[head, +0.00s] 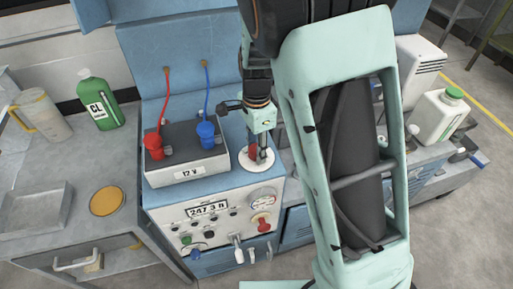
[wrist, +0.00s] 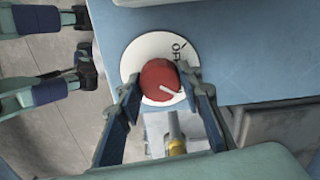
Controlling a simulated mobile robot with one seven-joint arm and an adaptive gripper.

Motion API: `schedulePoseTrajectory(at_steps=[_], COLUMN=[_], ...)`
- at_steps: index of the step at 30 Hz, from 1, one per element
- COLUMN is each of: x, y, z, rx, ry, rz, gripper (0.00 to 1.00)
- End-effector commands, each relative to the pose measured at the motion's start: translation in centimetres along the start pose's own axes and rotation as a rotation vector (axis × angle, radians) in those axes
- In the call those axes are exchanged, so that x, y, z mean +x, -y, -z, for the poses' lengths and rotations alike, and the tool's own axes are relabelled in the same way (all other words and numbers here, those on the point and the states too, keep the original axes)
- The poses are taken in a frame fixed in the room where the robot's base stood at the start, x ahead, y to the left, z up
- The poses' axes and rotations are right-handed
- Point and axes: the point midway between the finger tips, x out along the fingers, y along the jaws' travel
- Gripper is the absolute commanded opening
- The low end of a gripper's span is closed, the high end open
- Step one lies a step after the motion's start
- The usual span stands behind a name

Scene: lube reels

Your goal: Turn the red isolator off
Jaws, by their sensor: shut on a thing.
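The red isolator (wrist: 159,76) is a round red knob with a white pointer line, set on a white disc (wrist: 140,52). The pointer slants toward the lower right in the wrist view. Dark letters on the disc's right side are partly covered. My gripper (wrist: 161,86) has one finger on each side of the knob and is shut on it. In the head view my gripper (head: 258,146) points down at the disc on the blue cabinet top, and only part of the red knob (head: 253,152) shows beside it.
Left of the gripper stands a 12 V battery (head: 187,158) with red and blue clamps and cables. The cabinet front (head: 215,222) carries a counter, a gauge, another red knob and small taps. A green CL bottle (head: 100,101) and a jug (head: 38,115) stand on the left bench.

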Motion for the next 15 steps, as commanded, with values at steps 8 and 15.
schedulePoseTrajectory(at_steps=[8, 15], x=[-0.03, 0.02], y=[0.02, 0.03], z=[0.05, 0.1], rx=[-0.246, -0.475], ry=[0.001, 0.0], rz=[0.001, 0.001], gripper=[0.09, 0.09])
